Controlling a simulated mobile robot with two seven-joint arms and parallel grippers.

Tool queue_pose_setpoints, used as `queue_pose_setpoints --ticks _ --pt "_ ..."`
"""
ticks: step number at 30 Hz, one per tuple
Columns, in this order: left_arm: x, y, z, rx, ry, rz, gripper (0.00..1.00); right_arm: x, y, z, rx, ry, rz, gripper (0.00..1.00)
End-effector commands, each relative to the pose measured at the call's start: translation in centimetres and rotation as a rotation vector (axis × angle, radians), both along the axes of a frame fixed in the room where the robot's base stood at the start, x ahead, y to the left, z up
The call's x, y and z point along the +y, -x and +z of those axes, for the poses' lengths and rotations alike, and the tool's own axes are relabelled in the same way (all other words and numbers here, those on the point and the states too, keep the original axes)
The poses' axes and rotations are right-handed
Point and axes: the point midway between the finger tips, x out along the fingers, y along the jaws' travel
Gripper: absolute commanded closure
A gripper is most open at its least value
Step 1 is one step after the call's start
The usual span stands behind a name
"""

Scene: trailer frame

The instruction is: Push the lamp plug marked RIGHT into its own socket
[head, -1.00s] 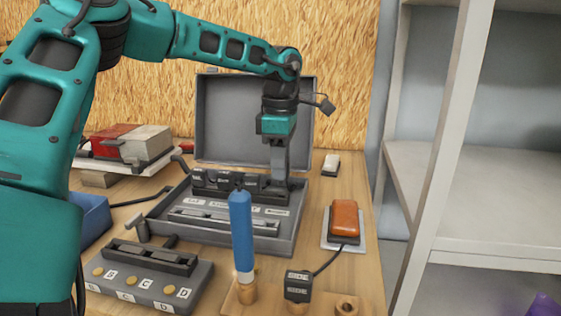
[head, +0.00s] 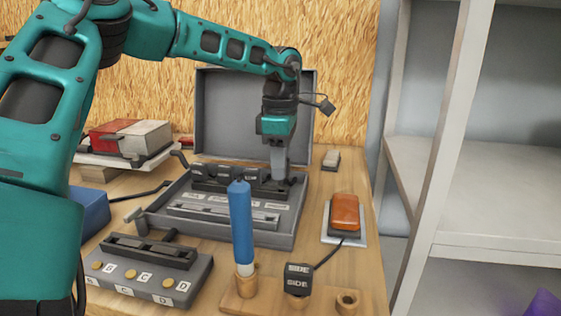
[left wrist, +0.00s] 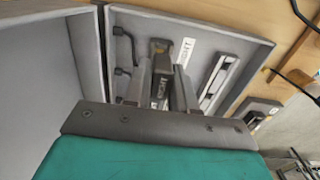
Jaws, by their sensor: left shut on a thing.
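My left gripper (head: 279,178) points down at the right end of a dark socket row (head: 226,190) in an open grey case (head: 292,240). It is shut on a black plug; in the left wrist view the plug (left wrist: 160,88) sits between the fingers (left wrist: 162,92), with white lettering that looks like RIGHT. A white label (left wrist: 186,52) with similar lettering lies beside it on the case. The plug is at or close to the row; the fingers hide whether it is fully seated. My right gripper is not in view.
A black plug marked SIDE (head: 298,279) stands in a wooden rack beside a blue-handled tool (head: 241,225). An orange lamp (head: 345,211) sits right of the case. A grey block with lettered tags (head: 150,272) is front left. The raised lid (head: 240,115) stands behind the gripper.

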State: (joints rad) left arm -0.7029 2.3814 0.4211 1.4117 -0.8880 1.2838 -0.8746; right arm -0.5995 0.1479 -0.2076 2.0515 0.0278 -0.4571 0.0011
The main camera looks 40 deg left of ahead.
Motion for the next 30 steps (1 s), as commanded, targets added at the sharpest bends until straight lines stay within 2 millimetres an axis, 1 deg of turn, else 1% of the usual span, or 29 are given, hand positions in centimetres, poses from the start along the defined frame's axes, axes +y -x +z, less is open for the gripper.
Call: queue_pose_setpoints --ticks 3,14,24,30 --pt "0.0 0.0 -0.6 0.001 0.000 0.000 0.87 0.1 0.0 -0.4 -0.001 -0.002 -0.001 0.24" --pt "0.0 0.0 -0.7 0.000 0.000 0.000 0.87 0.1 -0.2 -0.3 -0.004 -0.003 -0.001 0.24" --pt "0.0 0.0 -1.7 0.000 0.000 -0.001 0.87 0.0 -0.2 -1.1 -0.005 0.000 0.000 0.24" --pt "0.0 0.0 -1.8 0.000 0.000 -0.001 0.87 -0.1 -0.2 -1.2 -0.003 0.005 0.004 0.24"
